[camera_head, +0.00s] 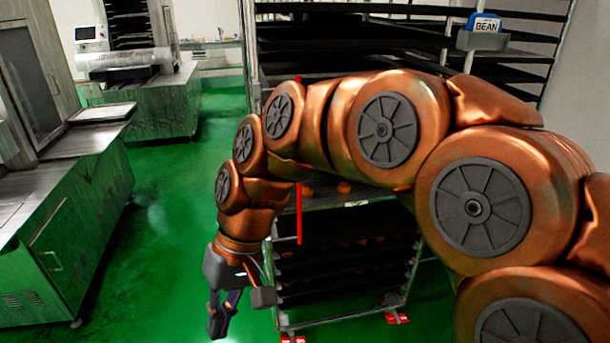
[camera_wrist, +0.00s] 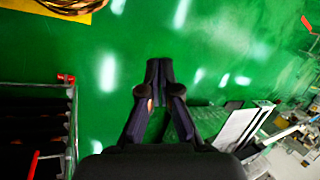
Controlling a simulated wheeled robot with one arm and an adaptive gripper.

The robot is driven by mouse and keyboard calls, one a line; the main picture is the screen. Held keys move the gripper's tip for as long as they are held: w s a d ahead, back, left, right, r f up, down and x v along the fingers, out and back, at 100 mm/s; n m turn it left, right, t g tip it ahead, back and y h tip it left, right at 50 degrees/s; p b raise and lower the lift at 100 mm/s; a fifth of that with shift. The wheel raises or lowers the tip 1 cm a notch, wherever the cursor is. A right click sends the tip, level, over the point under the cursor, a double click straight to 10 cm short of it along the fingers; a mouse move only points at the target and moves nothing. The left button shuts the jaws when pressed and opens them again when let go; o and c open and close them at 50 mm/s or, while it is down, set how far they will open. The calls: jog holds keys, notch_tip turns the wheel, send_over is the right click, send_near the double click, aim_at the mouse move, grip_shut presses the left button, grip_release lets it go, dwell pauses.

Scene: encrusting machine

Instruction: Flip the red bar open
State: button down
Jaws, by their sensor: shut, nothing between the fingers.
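The red bar (camera_head: 299,212) stands upright along the front left side of the trolley rack (camera_head: 345,318). My arm hides part of it, and a short red tip shows above the arm. In the wrist view a red bar (camera_wrist: 33,165) shows at the lower left beside the rack. My gripper (camera_head: 218,326) points down over the green floor, left of the rack and apart from the bar. In the wrist view my gripper (camera_wrist: 159,68) has its fingertips together, with nothing between them.
Steel machines (camera_head: 65,225) stand at the left, with open green floor (camera_head: 170,260) between them and the rack. The rack holds dark trays with brown items and has red feet (camera_head: 397,318). Another dark shelf rack (camera_head: 350,45) with a BEAN box (camera_head: 485,23) stands behind.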

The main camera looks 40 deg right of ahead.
jog(key=w+d+r+m+t+y+b, duration=0.1)
jog(key=w+d+r+t+y+b, duration=0.2)
jog(key=w, duration=0.7)
jog(key=w+d+r+m+y+b, duration=0.15)
jog(key=w+y, duration=0.25)
jog(key=w, duration=0.5)
jog(key=w+d+m+t+y+b, duration=0.1)
jog(key=w+d+t, duration=0.25)
jog(key=d, duration=0.45)
jog(key=w+d+m+t+y+b, duration=0.1)
jog(key=w+d+m+t+b, duration=0.1)
jog(key=w+d, duration=0.4)
jog(key=s+d+f+m+t+h+b, duration=0.1)
jog(key=d+f+m+t, duration=0.1)
jog(key=d, duration=1.2)
jog(key=s+d+f+m+t+h+b, duration=0.1)
jog(key=d+f+t, duration=0.4)
jog(key=d, duration=0.9)
jog(key=shift+d+f+m+h+b, duration=0.15)
jog(key=shift+f+m+h+b, duration=0.45)
jog(key=shift+m, duration=0.35)
jog(key=shift+w+r, duration=0.1)
jog(key=x, duration=1)
jog(key=shift+p, duration=0.35)
jog(key=shift+s+m+t+h+b, duration=0.2)
jog(key=shift+m+t+h+b, duration=0.1)
jog(key=shift+t+h+b, duration=0.15)
